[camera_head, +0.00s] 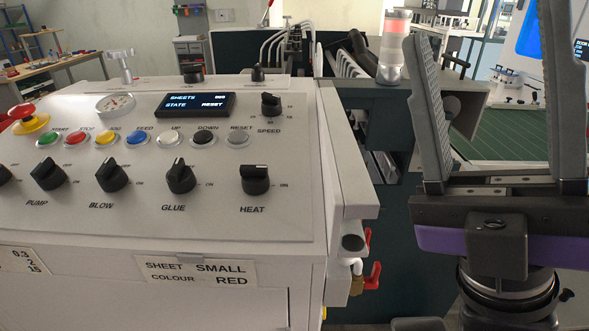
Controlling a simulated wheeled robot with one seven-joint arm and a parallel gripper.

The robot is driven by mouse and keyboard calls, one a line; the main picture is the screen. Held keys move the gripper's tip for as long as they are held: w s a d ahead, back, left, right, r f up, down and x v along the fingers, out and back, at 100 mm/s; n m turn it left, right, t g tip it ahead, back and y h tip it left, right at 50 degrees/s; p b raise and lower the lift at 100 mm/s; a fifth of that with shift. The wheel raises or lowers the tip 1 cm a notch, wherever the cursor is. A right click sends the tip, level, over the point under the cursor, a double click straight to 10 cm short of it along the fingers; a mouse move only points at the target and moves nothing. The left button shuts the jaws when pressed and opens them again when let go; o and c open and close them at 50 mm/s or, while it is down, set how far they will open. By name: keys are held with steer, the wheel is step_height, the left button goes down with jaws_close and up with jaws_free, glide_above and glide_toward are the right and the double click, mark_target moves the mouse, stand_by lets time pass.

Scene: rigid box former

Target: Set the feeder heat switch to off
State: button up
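The feeder heat switch (254,180) is a black rotary knob above the word HEAT, at the right end of the lower knob row on the white control panel (150,215). A small mark, apparently ON, is printed to its right. Its grip looks broader and turned differently from the neighbouring knobs; I cannot tell its exact setting, and no off mark is legible. My gripper (484,45) is at the right, pointing up, with its two grey fingers wide apart and nothing between them. It is well right of the panel and apart from the knob.
The glue knob (180,176) is just left of the heat knob, with the blow knob (112,174) further left. Coloured buttons and a display (195,104) are above. A red-handled valve (372,276) sticks out at the panel's right side. A signal lamp (394,45) stands behind.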

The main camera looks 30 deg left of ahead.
steer(key=s+a+r+n+g+h+b, duration=0.1)
steer(key=s+a+n+g+h, duration=0.5)
steer(key=a+n+h, duration=0.4)
steer(key=s+a+r+n+g+h+b, duration=0.2)
steer(key=s+a+n+g+h, duration=0.5)
steer(key=n, duration=0.5)
steer(key=n+t+h+b, duration=0.1)
steer(key=n+t+h, duration=0.1)
steer(key=t+h, duration=0.9)
glide_toward(257, 167)
step_height(257, 167, down, 3)
steer(key=s+t+y, duration=0.1)
steer(key=t+y, duration=0.1)
steer(key=shift+s+d+x, duration=0.1)
steer(key=shift+s+x, duration=0.1)
steer(key=shift+x, duration=1.5)
steer(key=shift+s+d+x, duration=0.1)
steer(key=shift+s+x, duration=0.1)
steer(key=shift+x, duration=1.45)
steer(key=shift+f, duration=0.1)
jaws_close()
